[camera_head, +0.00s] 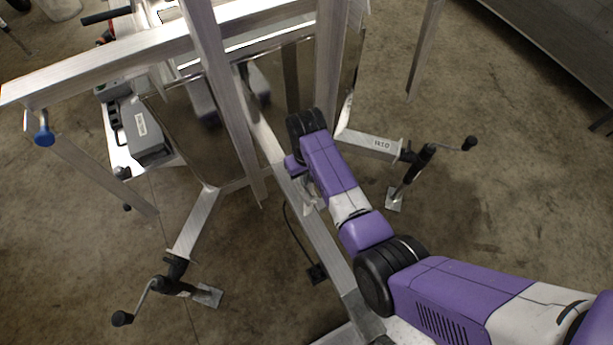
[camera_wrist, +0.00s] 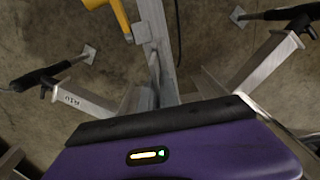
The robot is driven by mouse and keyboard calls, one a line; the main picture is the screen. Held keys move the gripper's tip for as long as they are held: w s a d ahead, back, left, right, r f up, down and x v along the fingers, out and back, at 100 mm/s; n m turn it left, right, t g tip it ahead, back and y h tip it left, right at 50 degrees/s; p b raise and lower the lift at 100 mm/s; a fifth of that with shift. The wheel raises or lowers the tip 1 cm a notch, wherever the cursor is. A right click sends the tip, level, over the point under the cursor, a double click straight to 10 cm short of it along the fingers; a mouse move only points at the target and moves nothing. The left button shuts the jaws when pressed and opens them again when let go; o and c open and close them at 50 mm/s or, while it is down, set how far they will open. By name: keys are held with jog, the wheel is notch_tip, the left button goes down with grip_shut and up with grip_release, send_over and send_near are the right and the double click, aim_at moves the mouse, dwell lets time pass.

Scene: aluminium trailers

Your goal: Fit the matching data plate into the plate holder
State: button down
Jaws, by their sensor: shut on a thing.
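My gripper (camera_head: 308,192) is at the end of my purple arm, low beside the aluminium trailer's diagonal beam (camera_head: 325,240). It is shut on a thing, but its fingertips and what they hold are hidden. In the wrist view, a purple housing with a black edge fills the bottom and covers the area ahead of it. I cannot make out a data plate or the plate holder in either view. A short printed marking (camera_head: 381,143) shows on the trailer's right leg, and it also shows in the wrist view (camera_wrist: 65,101).
Crank jacks stand at the lower left (camera_head: 150,290) and right (camera_head: 425,160). Upright posts (camera_head: 225,90) rise close to my arm. A grey case (camera_head: 140,130) sits on the left. A yellow part (camera_wrist: 122,18) shows near the beam. Concrete floor (camera_head: 480,200) is clear on the right.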

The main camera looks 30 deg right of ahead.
jog(key=shift+f+b, duration=0.8)
jog(key=shift+f, duration=0.35)
jog(key=c, duration=1.5)
grip_release()
jog(key=shift+r, duration=3.95)
